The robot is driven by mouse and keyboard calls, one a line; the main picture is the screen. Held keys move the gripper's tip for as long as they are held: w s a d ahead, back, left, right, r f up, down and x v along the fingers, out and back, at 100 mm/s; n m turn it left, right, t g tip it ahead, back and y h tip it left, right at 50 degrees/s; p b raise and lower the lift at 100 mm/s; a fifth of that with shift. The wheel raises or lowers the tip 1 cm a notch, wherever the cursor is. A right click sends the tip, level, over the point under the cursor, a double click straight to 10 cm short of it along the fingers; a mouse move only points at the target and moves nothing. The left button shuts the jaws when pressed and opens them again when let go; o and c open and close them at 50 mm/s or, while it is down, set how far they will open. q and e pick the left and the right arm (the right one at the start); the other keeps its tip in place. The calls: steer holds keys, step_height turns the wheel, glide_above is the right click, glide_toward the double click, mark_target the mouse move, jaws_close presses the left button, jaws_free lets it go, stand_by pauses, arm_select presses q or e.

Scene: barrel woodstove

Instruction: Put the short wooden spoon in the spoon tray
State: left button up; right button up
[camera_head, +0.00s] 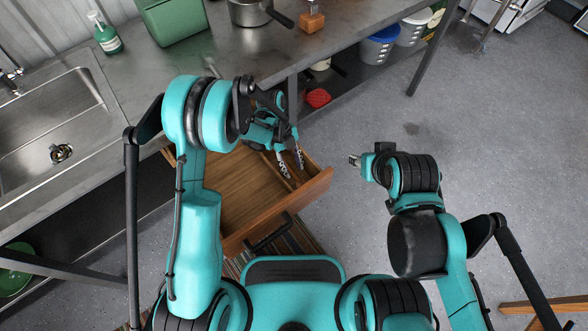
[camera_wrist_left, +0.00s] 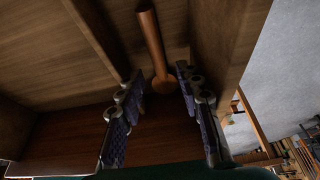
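A wooden spoon (camera_wrist_left: 152,42) lies in a narrow side compartment of the open wooden drawer (camera_head: 236,192). In the left wrist view its handle points up and its rounded end is near my fingertips. My left gripper (camera_head: 291,166) reaches down into the drawer. It is open, with its two fingers (camera_wrist_left: 158,82) apart on either side of the spoon's rounded end; I see no clear grip. In the head view the arm and fingers hide the spoon. My right gripper (camera_head: 355,160) is right of the drawer, over the floor. I cannot make out a separate spoon tray.
A divider (camera_wrist_left: 94,36) and the drawer's side wall (camera_wrist_left: 225,45) flank the spoon closely. The metal counter (camera_head: 225,58) with a sink (camera_head: 50,115), green box (camera_head: 172,20) and pot (camera_head: 249,12) stands behind.

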arm_select(q)
steer(key=p+v, duration=0.3)
steer(key=v, duration=0.6)
steer(key=shift+r, duration=0.2)
steer(key=s+a+r+n+t, duration=0.3)
steer(key=a+r+n, duration=0.1)
steer(key=r+n, duration=0.35)
steer(key=s+a+r+n+t, duration=0.25)
steer(key=a+r+n, duration=0.25)
steer(key=r+n, duration=0.25)
steer(key=s+a+r+n+t+y, duration=0.2)
steer(key=s+a+r+n+t, duration=0.2)
steer(key=n, duration=0.9)
steer(key=s+a+t, duration=0.1)
steer(key=s+a, duration=0.2)
steer(key=s, duration=0.2)
steer(key=shift+r+n+y, duration=0.2)
steer(key=shift+n+y, duration=0.1)
steer(key=shift+n, duration=0.1)
